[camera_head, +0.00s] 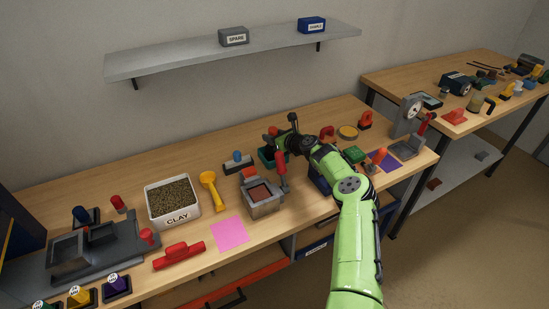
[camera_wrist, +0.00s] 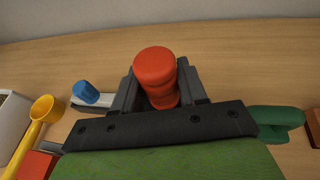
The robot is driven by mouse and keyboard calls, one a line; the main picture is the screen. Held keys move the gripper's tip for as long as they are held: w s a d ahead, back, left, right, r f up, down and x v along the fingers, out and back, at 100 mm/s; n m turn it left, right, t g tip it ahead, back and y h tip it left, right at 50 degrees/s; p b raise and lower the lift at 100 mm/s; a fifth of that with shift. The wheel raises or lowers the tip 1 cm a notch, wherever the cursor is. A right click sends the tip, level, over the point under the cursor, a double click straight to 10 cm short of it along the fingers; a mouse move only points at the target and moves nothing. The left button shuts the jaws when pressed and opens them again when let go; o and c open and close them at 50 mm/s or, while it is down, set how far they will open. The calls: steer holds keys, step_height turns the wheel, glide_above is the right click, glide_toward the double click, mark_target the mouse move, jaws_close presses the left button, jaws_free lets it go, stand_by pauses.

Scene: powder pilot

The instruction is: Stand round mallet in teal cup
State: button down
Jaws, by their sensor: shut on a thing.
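My gripper (camera_wrist: 160,92) is shut on a red, round-ended piece (camera_wrist: 157,70), which looks like the round mallet. In the wrist view it stands up between the two dark fingers, and its lower part is hidden. Its red top also shows beside my gripper in the head view (camera_head: 273,131). A dark teal holder (camera_head: 267,157), possibly the teal cup, shows just below my gripper, partly covered by it. I cannot tell whether the red piece is inside or above it. A dark green shape (camera_wrist: 275,119) lies right of my gripper in the wrist view.
A grey box with a red part (camera_head: 262,205) stands in front of my gripper. A blue-topped piece (camera_head: 238,160), a yellow scoop (camera_head: 210,187) and a clay bin (camera_head: 174,203) are to the left. A wall shelf (camera_head: 180,61) hangs above. Several small tools stand to the right.

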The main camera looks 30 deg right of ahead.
steer(key=shift+f, duration=0.15)
steer(key=c, duration=0.6)
jaws_free()
steer(key=shift+o, duration=0.4)
steer(key=shift+f, duration=0.15)
steer(key=shift+s, duration=0.1)
steer(key=p+v, duration=0.2)
steer(key=v, duration=1.3)
steer(key=shift+s, duration=0.3)
steer(key=shift+d, duration=0.1)
